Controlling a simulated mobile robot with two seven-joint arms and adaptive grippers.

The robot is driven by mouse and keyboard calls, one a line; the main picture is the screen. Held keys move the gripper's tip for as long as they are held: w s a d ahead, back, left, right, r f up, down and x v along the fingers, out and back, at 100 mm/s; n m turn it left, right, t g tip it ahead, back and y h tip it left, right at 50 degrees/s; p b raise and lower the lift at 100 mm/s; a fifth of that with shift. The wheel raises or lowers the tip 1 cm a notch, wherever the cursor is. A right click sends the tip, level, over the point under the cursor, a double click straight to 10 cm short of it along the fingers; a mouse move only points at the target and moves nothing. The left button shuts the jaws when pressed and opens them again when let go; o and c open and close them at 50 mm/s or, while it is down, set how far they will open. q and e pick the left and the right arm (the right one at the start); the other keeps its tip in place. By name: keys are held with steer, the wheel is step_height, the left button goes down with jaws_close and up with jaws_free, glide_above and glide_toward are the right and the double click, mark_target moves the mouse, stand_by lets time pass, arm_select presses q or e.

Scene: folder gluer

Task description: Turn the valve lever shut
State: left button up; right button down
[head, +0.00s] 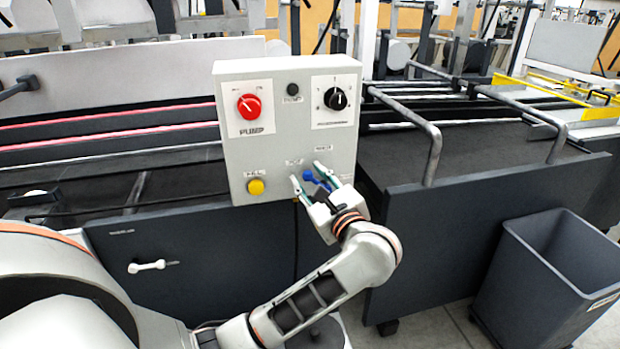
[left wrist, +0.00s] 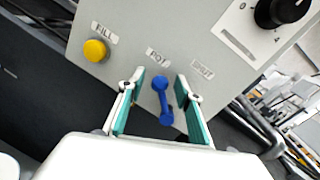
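The blue valve lever (head: 311,176) is on the lower right of the grey control box (head: 202,150). In the left wrist view the lever (left wrist: 163,102) runs from its round pivot down and slightly right, below a small label that seems to read POT; a second label, hard to read, is to its upper right. My left gripper (head: 306,171) is open in front of the box. In the left wrist view its green-padded fingers (left wrist: 159,82) stand on either side of the lever, with visible gaps to both. My right gripper is not in view.
The box also carries a red PUMP knob (head: 249,106), a black dial (head: 335,98) and a yellow FILL button (head: 255,187). Metal rails (head: 433,150) stand right of the box. A dark bin (head: 545,280) stands on the floor at right. A white handle (head: 152,266) is on the dark panel.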

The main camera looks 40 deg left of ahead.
arm_select(q)
steer(key=shift+c, duration=0.3)
jaws_close()
